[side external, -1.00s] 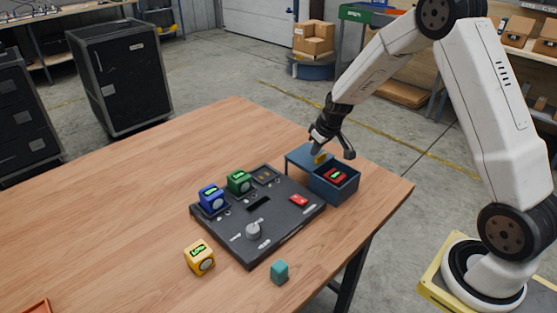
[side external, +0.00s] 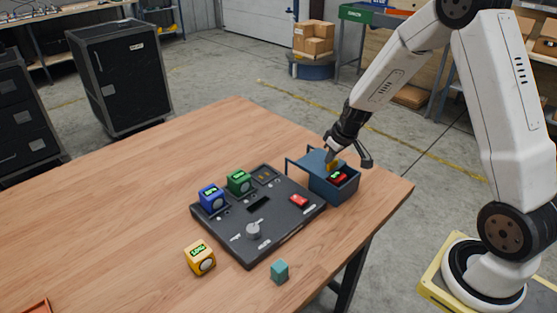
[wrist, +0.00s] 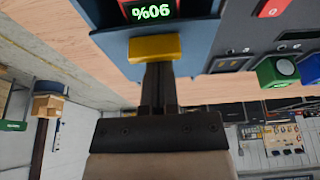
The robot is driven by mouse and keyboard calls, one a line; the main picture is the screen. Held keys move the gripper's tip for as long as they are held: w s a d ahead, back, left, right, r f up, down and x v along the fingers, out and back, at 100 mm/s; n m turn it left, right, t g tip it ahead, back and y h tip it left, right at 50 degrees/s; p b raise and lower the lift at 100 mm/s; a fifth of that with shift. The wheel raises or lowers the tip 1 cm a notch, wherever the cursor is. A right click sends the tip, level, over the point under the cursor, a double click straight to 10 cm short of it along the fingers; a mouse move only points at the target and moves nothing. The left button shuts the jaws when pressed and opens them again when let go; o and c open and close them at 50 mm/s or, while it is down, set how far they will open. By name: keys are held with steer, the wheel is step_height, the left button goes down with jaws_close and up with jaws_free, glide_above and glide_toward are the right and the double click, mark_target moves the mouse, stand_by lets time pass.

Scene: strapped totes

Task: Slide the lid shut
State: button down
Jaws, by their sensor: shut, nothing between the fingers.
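The blue-grey box (side external: 332,191) stands at the table's right corner, beside the dark panel. Its flat lid (side external: 312,159) covers part of the opening, and the open part shows a red block with a green display (side external: 338,177). That block also shows in the wrist view (wrist: 150,10). A yellow handle (side external: 332,164) sits on the lid and shows in the wrist view (wrist: 154,47). My gripper (wrist: 158,72) is shut, with its fingertips right at the handle's side, not around it. Whether they touch is hard to tell.
The dark panel (side external: 277,232) holds a blue block (side external: 211,198), a green block (side external: 239,182), a red piece (side external: 299,201) and a knob (side external: 253,230). A yellow block (side external: 200,257) and a teal cube (side external: 279,272) lie on the table (side external: 110,240). The table's left side is largely clear.

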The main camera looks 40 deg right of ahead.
steer(key=shift+s, duration=2.95)
steer(key=shift+w, duration=0.1)
steer(key=shift+w, duration=1.9)
steer(key=shift+w+r, duration=0.1)
steer(key=shift+r, duration=0.15)
steer(key=v, duration=0.9)
steer(key=shift+r, duration=0.3)
